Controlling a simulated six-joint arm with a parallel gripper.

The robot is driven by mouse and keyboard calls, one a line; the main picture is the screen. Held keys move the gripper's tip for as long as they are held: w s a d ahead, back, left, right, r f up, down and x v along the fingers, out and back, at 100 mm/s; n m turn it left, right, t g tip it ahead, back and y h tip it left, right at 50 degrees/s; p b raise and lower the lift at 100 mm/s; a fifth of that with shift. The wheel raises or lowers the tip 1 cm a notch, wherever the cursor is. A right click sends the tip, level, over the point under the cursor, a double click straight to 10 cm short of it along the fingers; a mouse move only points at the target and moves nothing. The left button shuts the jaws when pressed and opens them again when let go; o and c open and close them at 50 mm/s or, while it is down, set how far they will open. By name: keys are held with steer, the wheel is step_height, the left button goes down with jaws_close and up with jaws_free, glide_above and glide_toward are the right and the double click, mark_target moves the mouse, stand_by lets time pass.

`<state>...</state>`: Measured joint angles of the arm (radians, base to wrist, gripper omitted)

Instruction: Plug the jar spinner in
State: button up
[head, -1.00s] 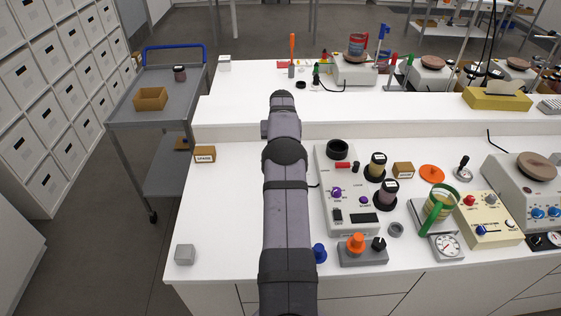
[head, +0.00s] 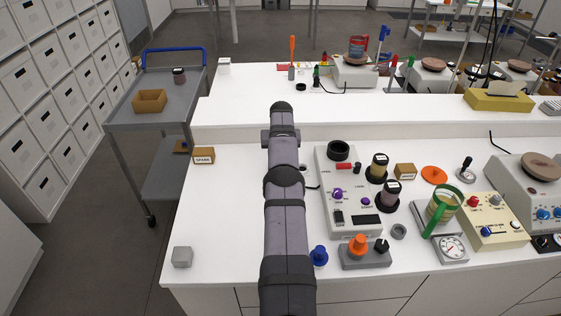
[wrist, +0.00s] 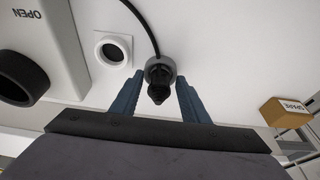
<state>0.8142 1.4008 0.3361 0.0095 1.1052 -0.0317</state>
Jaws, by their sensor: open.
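A black plug (wrist: 159,88) with a grey collar and a black cable (wrist: 150,30) lies between my gripper's (wrist: 159,76) two blue fingers. The fingers are open, with a gap on each side of the plug. A white-rimmed round socket (wrist: 113,47) with a dark centre is left of the plug.
The small SPARE box (head: 204,156) stands left of my arm. Two dark jars (head: 378,167) stand right of the spinner. A blue knob (head: 319,255) and a grey control box (head: 365,252) are near the front. The left bench top is mostly clear, with a grey cube (head: 182,257).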

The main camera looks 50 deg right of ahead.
jaws_close()
steer(key=c, duration=0.9)
jaws_free()
jaws_close()
steer(key=shift+r+p, duration=2.95)
steer(key=shift+r, duration=0.6)
steer(key=s+d+f+b, duration=0.1)
steer(key=s+d+b, duration=0.2)
steer(key=s, duration=0.4)
steer(key=shift+s+d+f, duration=0.2)
steer(key=shift+d+f, duration=0.1)
steer(key=shift+d, duration=0.15)
